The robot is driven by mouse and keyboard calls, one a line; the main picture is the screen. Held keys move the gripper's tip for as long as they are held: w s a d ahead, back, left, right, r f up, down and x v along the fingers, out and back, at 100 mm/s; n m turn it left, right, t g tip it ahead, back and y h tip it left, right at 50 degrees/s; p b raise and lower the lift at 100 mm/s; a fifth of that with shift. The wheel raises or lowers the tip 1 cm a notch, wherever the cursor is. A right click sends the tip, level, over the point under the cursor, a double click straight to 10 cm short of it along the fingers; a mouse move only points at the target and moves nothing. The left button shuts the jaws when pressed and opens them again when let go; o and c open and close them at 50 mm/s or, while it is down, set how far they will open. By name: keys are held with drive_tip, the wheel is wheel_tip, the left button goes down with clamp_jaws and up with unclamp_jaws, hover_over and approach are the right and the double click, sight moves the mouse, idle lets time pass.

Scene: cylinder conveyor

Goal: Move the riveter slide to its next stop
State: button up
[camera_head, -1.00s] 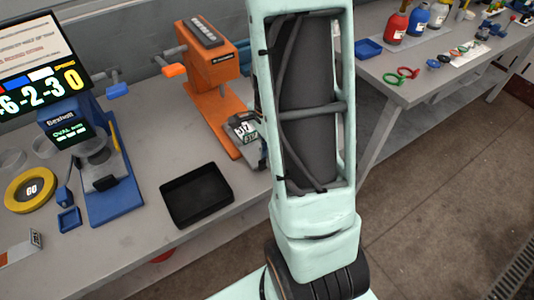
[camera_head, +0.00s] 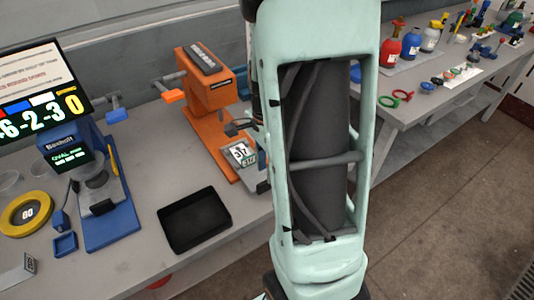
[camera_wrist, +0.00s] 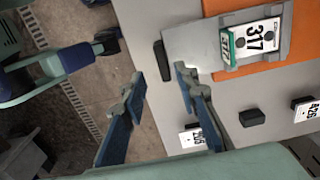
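The riveter (camera_head: 208,97) is an orange machine on the bench in the head view. My gripper (camera_wrist: 160,77) is open. Its fingertips lie either side of the handle's line in the picture; whether they reach its depth I cannot tell. My gripper is hidden in the head view.
A black tray (camera_head: 195,220) lies on the bench in front of the riveter. A blue Bexholt device (camera_head: 100,190) and yellow ring (camera_head: 27,213) are at left. A black block (camera_wrist: 252,117) and number tags lie near the slide. Another bench (camera_head: 440,95) with bottles stands at right.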

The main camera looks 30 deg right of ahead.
wheel_tip(320, 180, up, 7)
drive_tip(key=shift+f, duration=0.2)
idle(0.5)
